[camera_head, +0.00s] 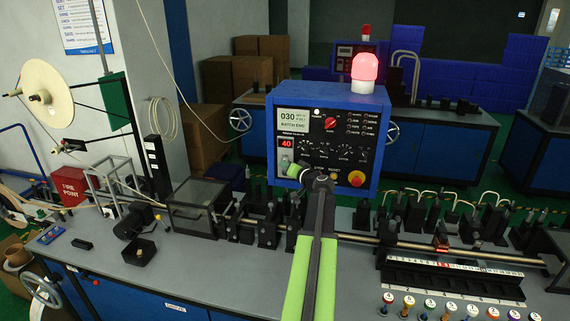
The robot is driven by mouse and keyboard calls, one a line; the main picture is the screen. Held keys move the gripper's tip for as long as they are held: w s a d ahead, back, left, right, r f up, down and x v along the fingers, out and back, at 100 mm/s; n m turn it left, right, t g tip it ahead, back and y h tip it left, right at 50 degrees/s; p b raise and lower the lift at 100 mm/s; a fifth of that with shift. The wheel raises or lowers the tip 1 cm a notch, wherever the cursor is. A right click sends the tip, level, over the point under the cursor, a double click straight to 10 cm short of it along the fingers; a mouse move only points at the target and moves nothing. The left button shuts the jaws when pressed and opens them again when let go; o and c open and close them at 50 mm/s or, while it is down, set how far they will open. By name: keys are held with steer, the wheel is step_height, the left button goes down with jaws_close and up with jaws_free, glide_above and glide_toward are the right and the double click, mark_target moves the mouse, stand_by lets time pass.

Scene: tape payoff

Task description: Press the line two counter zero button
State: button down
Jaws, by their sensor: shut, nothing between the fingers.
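A blue control box (378,125) with a black front panel stands on the grey bench in the middle. Its screen (306,120) reads 030 with a "BATCH END" line, and a red display (286,143) shows 40. A white round button (317,111), a red knob (330,123) and a red-and-yellow button (356,178) are on the panel. The small labels are too small to tell which button is the counter zero or which line this is.
A lit red beacon (365,70) tops the box. A second control box (346,54) stands on a bench behind. A covered dark box (200,205) and machine blocks line the bench at left. A rail with a ruler (450,264) and several numbered knobs are at right.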

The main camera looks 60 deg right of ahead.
steer(key=shift+w+d, duration=0.15)
steer(key=shift+d, duration=0.1)
steer(key=shift+a, duration=0.45)
steer(key=s+a, duration=0.2)
steer(key=a, duration=0.3)
steer(key=shift+a, duration=0.35)
stand_by(0.6)
